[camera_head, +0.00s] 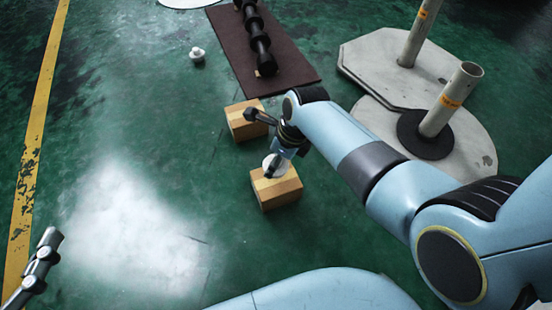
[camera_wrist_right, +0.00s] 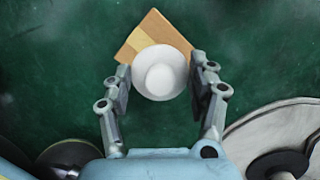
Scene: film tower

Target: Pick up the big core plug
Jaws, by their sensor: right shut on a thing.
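A white, round core plug with a raised knob (camera_wrist_right: 160,74) sits between the two fingers of my right gripper (camera_wrist_right: 159,84), which is shut on it. In the head view the plug (camera_head: 270,162) shows at the near wooden block (camera_head: 280,192), partly covered by the gripper (camera_head: 272,168). I cannot tell whether it touches the block or is just above it. A second white plug-like piece (camera_head: 197,54) stands on the floor farther back. Part of my left gripper (camera_head: 48,243) shows at the lower left, far from the plugs; its opening is unclear.
Another wooden block (camera_head: 242,119) stands just behind. A brown mat (camera_head: 229,50) carries a row of black rollers (camera_head: 258,38). Pale plates (camera_head: 370,60) with upright posts (camera_head: 452,98) stand at right. The green floor at left is clear, beside a yellow line (camera_head: 40,120).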

